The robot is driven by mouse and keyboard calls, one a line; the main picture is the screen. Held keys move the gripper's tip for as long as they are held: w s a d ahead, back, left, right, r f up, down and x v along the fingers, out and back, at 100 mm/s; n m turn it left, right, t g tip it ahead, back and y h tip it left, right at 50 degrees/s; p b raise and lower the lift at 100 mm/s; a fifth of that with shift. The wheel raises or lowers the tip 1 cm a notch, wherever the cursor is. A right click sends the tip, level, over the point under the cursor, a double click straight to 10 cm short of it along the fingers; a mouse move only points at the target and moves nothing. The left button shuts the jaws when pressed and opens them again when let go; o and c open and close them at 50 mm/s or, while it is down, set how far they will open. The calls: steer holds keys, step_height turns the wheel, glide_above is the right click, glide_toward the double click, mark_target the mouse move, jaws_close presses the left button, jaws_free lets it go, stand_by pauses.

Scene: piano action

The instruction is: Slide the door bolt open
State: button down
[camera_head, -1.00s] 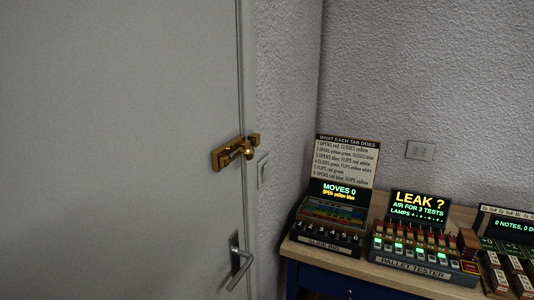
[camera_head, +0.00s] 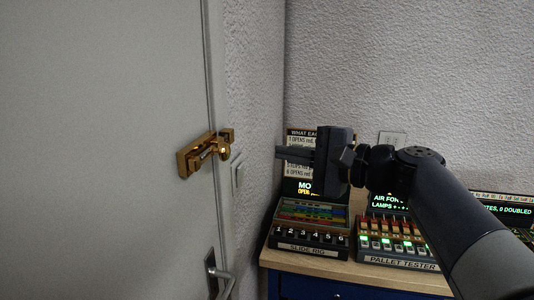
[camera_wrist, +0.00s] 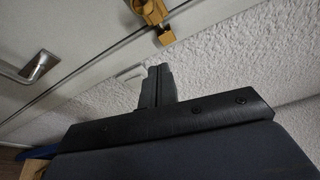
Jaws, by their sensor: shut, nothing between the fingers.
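The brass door bolt (camera_head: 199,154) is mounted on the grey door (camera_head: 95,120) near its right edge, with a round knob (camera_head: 224,152) and a keeper at the door frame. My gripper (camera_head: 281,152) is to the right of the bolt, in front of the wall, its fingers pointing left toward it. The fingers are shut and empty, apart from the bolt. In the wrist view the bolt (camera_wrist: 152,12) shows at the top edge, partly cut off, beyond the fingertips (camera_wrist: 158,70).
A lever handle (camera_head: 217,278) is on the door below the bolt. A light switch (camera_head: 237,180) is on the wall beside the frame. A wooden desk (camera_head: 350,278) with the slide rig (camera_head: 310,240) and pallet tester (camera_head: 395,248) stands below my arm.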

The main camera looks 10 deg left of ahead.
mark_target(227, 158)
steer(key=a+p, duration=0.3)
steer(key=a, duration=0.5)
steer(key=shift+s+a, duration=0.15)
steer(key=shift+a, duration=0.15)
steer(key=shift+s, duration=0.1)
steer(key=shift+s+a+b, duration=0.15)
steer(key=shift+s+b, duration=0.6)
steer(key=shift+s, duration=1.1)
